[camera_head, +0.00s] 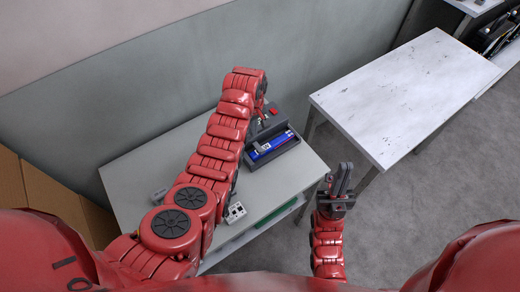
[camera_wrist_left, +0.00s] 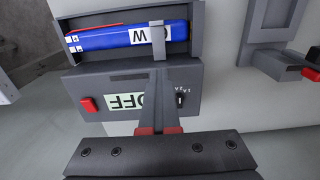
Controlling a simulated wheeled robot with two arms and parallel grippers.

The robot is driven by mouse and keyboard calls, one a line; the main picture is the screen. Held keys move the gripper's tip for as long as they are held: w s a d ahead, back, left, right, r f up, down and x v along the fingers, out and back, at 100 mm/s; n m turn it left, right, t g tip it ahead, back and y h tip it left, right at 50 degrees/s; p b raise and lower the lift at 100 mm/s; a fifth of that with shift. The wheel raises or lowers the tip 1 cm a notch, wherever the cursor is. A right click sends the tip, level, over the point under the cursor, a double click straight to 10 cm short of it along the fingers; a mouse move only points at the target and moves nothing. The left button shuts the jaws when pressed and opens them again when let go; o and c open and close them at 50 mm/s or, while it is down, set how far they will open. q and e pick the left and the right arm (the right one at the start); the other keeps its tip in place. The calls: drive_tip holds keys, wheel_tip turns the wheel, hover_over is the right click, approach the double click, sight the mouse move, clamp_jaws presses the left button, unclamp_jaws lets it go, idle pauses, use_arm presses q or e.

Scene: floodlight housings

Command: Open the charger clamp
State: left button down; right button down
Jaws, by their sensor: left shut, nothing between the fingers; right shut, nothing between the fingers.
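The charger (camera_head: 283,156) is a dark grey box on the light table, with a blue battery (camera_head: 272,145) lying in its tray. In the left wrist view, a grey clamp (camera_wrist_left: 157,38) lies across the battery (camera_wrist_left: 105,38), near its right part. The charger's panel (camera_wrist_left: 120,82) has a red button (camera_wrist_left: 89,104), an OFF display and a small knob. My left gripper (camera_wrist_left: 160,95) is shut and empty over the panel, its fingers pointing towards the clamp; whether they touch it I cannot tell. My left arm hides part of the charger in the head view. My right gripper (camera_head: 341,180) is shut and empty, right of the table.
The charger's table (camera_head: 150,165) has free room at its left. A small light box (camera_head: 235,212) sits near its front edge. A second white table (camera_head: 400,95) stands to the right, bare on top. A cardboard box (camera_head: 60,200) is at the left.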

use_arm(q)
drive_tip(key=shift+w+a, duration=0.2)
idle(0.4)
drive_tip(key=shift+w+a+b, duration=0.2)
drive_tip(key=shift+w+b, duration=0.05)
drive_tip(key=shift+b, duration=0.4)
drive_tip(key=c, duration=1)
unclamp_jaws()
